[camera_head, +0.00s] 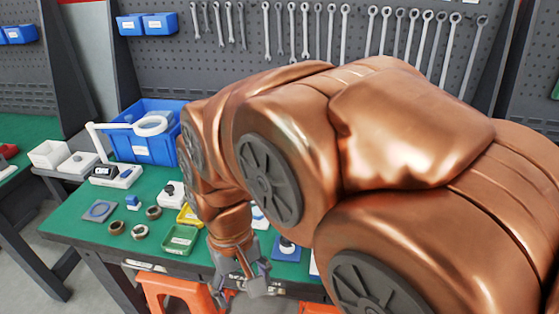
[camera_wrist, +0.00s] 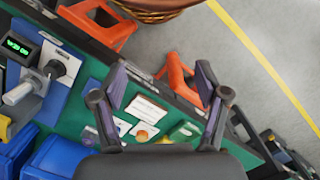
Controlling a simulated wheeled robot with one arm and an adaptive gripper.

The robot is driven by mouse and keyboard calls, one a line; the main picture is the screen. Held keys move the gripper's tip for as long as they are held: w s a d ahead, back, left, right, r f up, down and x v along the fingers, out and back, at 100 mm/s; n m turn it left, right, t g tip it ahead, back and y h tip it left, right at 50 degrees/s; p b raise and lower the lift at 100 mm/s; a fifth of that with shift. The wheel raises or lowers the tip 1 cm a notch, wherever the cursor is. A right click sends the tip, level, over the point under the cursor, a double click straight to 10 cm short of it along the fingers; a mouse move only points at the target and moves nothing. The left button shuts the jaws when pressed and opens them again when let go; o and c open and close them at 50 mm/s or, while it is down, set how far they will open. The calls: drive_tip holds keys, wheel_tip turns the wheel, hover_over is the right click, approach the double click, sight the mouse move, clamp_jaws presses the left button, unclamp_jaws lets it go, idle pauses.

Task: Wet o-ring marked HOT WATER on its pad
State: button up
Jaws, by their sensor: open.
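My gripper (camera_head: 243,290) is open and empty at the front edge of the green bench, pointing down; most of my copper arm covers the head view's centre and right. In the wrist view its two fingers (camera_wrist: 161,82) are spread above the bench edge, with nothing between them. Small rings lie on the bench at left: a brown ring (camera_head: 117,227), a grey one (camera_head: 140,232) and another (camera_head: 153,212). I cannot read HOT WATER on any of them. A grey-blue pad (camera_head: 99,211) lies to their left. The wrist view shows a white label card (camera_wrist: 150,108) and a small orange round thing (camera_wrist: 141,136).
A green tray (camera_head: 180,239) and a yellow tray (camera_head: 188,215) stand left of my arm. Behind are a blue bin (camera_head: 145,148) and a white magnifier lamp (camera_head: 151,124). Orange stools (camera_head: 178,288) stand below the bench front. A device with a green display (camera_wrist: 18,45) shows in the wrist view.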

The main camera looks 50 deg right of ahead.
drive_tip(key=w+d+r+m+t+y, duration=0.1)
drive_tip(key=w+d+r+m, duration=0.1)
drive_tip(key=w+d+m, duration=1.3)
drive_tip(key=w+d+f+m+t+y+p, duration=0.1)
drive_tip(key=w+d+f+m, duration=0.15)
drive_tip(key=d, duration=0.55)
drive_tip(key=w+d+f+m+t, duration=0.1)
drive_tip(key=w+d+f+m, duration=0.2)
drive_tip(key=d, duration=0.5)
drive_tip(key=w+d+f+m+t+y+p, duration=0.1)
drive_tip(key=w+d+f, duration=0.25)
drive_tip(key=d, duration=0.45)
drive_tip(key=shift+p+x, duration=1)
drive_tip(key=shift+x, duration=3.2)
